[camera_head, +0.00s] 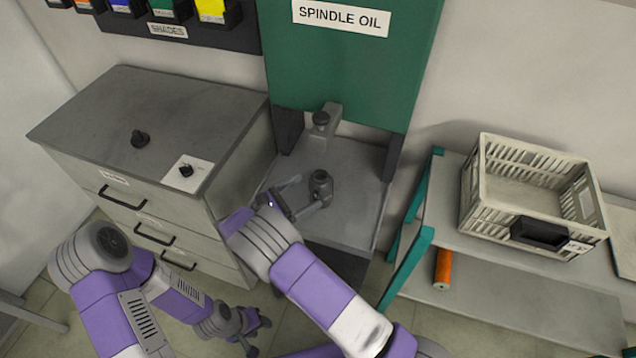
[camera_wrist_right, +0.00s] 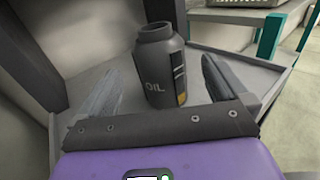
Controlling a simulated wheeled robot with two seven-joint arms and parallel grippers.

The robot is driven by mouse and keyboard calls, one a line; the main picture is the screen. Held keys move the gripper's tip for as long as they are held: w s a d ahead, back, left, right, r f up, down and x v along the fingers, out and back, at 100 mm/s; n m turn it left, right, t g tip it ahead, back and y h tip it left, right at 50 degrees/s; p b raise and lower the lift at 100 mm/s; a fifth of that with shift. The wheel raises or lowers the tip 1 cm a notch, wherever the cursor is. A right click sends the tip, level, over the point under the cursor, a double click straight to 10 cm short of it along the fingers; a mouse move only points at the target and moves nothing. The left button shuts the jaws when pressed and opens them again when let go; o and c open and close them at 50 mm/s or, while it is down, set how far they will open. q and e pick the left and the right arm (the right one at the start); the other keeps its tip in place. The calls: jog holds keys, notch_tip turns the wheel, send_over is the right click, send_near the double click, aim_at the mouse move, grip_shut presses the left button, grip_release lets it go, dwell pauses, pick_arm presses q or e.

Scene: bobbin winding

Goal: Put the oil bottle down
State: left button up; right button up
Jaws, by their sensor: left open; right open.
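The oil bottle (camera_head: 320,184) is dark grey with a short neck, and stands upright on the grey shelf (camera_head: 352,166) of the green spindle oil stand. In the right wrist view the bottle (camera_wrist_right: 162,72) shows the word OIL and stands between the two spread fingers. My right gripper (camera_head: 311,189) is open around it, with a gap on each side in the wrist view (camera_wrist_right: 160,75). My left gripper (camera_head: 259,334) is open and empty, low over the floor in front of the drawer cabinet.
A beige crate (camera_head: 530,190) sits on the right rack, above an orange cylinder (camera_head: 443,268). The green back panel (camera_head: 350,60) rises behind the shelf.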

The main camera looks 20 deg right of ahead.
jog(key=v, duration=0.4)
jog(key=shift+a, duration=0.1)
dwell(0.4)
